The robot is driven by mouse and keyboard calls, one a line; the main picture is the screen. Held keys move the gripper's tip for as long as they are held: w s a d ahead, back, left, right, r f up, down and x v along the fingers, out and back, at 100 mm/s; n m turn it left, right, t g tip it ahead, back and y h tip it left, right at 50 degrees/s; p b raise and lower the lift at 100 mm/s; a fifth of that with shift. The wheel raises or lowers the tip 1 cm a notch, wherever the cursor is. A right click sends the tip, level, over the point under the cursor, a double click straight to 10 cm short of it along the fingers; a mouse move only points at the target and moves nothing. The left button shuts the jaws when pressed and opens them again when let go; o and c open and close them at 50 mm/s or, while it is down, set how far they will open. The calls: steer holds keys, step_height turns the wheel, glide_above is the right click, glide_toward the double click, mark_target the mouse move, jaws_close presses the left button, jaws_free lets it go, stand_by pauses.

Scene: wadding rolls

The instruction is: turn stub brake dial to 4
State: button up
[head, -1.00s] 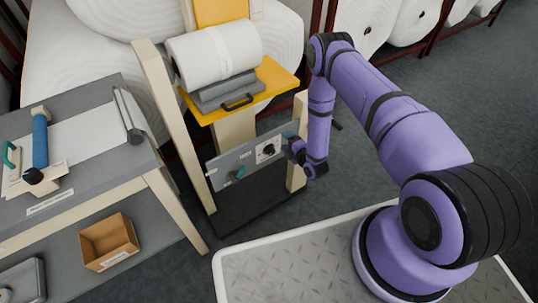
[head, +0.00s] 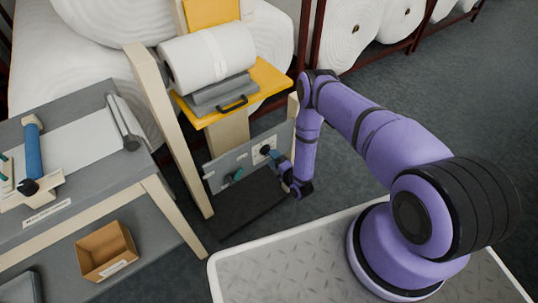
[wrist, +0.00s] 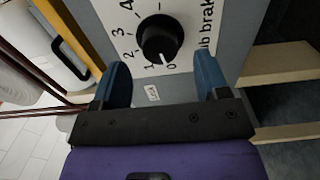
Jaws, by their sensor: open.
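The stub brake dial (wrist: 157,38) is a round black knob on a white plate, with numbers 0 to 4 showing around it in the wrist view. Its white pointer mark is at 0. In the head view the dial (head: 266,151) sits at the right of a grey panel (head: 215,176), partly hidden by my gripper. My gripper (wrist: 161,72) is open, its two blue fingers on either side of the dial's lower part in the picture, apart from the knob. It also shows in front of the panel in the head view (head: 277,160).
A teal knob (head: 236,174) is on the same panel, left of the dial. Above is a yellow shelf (head: 268,88) bearing a grey block and a white roll (head: 208,57). A grey table (head: 70,95) stands left, with a cardboard box (head: 105,250) beneath.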

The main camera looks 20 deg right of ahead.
mark_target(266, 151)
steer(key=shift+x, duration=1.7)
steer(key=c, duration=0.9)
